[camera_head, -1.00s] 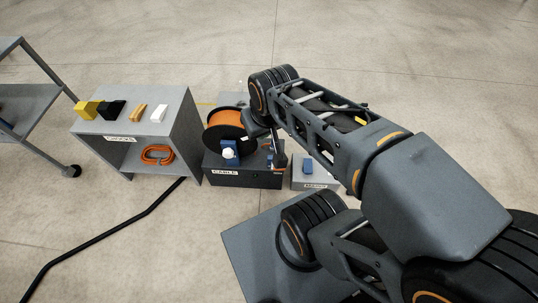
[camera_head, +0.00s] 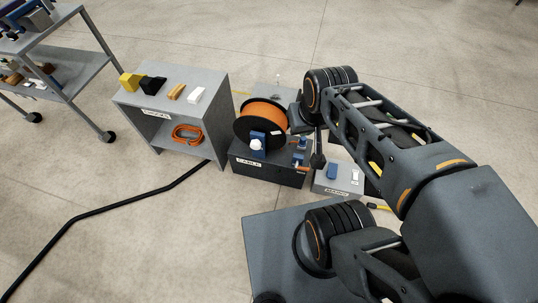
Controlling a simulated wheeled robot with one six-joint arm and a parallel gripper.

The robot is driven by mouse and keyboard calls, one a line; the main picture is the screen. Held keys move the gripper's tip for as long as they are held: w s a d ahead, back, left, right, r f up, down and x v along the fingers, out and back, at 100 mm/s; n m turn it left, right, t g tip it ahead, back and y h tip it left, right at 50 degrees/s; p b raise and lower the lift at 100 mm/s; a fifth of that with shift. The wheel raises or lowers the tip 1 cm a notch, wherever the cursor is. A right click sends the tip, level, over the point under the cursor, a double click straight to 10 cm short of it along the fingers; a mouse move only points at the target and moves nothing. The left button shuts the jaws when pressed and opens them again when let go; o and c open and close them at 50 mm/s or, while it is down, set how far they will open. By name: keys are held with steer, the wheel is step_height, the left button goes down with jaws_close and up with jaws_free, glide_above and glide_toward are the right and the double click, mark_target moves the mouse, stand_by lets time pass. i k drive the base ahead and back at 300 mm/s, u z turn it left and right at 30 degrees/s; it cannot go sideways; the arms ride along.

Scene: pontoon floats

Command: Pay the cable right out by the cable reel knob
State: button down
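The cable reel (camera_head: 264,112) has an orange wound drum between black flanges. It stands on a dark box (camera_head: 265,173) labelled "CABLE". A blue bracket with a white round knob-like piece (camera_head: 256,144) is at the reel's front; I cannot tell whether this is the reel knob. The end of my arm reaches down to the right of the reel, and my gripper (camera_head: 318,158) appears as a small dark shape near the box's right end. It looks apart from the reel. Its fingers are too small and dark to tell whether they are open.
A grey shelf unit (camera_head: 205,82) at left holds yellow, black, orange and white blocks, with an orange coil (camera_head: 188,134) below. A low grey box (camera_head: 338,179) with a blue piece stands right of the cable box. A wheeled trolley (camera_head: 75,75) is far left. A black cable (camera_head: 95,211) crosses the floor.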

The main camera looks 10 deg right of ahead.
mark_target(256, 143)
steer(key=u, duration=0.15)
steer(key=i, duration=0.35)
steer(key=u, duration=1.95)
